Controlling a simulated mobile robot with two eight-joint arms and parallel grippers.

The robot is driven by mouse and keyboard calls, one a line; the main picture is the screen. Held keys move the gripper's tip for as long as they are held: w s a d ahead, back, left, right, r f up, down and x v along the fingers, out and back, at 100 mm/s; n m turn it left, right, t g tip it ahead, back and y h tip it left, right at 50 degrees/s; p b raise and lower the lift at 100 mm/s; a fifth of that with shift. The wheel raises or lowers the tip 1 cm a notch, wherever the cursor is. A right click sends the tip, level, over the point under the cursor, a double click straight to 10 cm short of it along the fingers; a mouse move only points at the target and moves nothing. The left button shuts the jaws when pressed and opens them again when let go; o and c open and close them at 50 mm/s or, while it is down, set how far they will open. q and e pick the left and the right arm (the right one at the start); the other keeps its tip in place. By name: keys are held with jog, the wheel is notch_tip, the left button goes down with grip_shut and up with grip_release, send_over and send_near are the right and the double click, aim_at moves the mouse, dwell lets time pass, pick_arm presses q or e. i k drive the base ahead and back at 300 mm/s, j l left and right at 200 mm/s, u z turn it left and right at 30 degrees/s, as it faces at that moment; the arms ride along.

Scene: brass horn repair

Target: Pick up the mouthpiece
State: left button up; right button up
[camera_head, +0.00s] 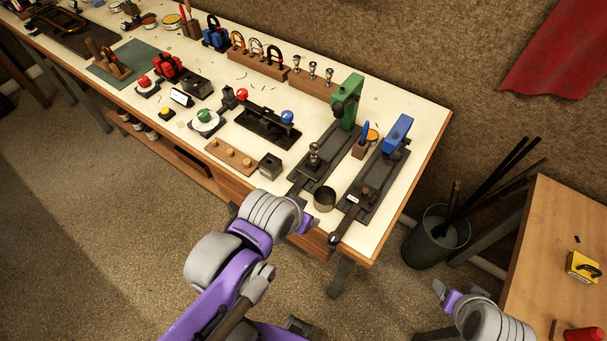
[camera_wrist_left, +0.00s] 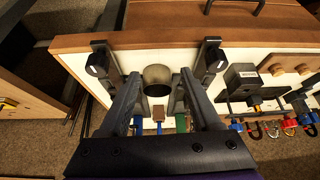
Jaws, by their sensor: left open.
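Several silver mouthpieces (camera_head: 312,70) stand upright in a wooden block at the back of the bench. Another silver, mouthpiece-like piece (camera_head: 314,153) stands on the base of the green press (camera_head: 347,101); it is too small to be sure of. My left gripper (camera_head: 311,222) is at the bench's front edge, its fingers mostly hidden in the head view. In the left wrist view my left gripper (camera_wrist_left: 160,76) is open and empty, with a dark round cup (camera_wrist_left: 157,80) beyond and between its fingers. My right gripper (camera_head: 439,289) is at lower right, off the bench; its jaws are unclear.
The cup (camera_head: 324,199) stands between the green press and the blue press (camera_head: 396,134), whose handles reach the front edge. A small dark block (camera_head: 270,165) and a wooden peg board (camera_head: 234,155) lie left. A bin (camera_head: 437,235) stands right of the bench.

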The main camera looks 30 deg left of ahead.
aim_at(314, 147)
jog(key=k+j+u, duration=0.15)
jog(key=j+u, duration=0.55)
jog(key=u, duration=0.15)
jog(key=k, duration=0.05)
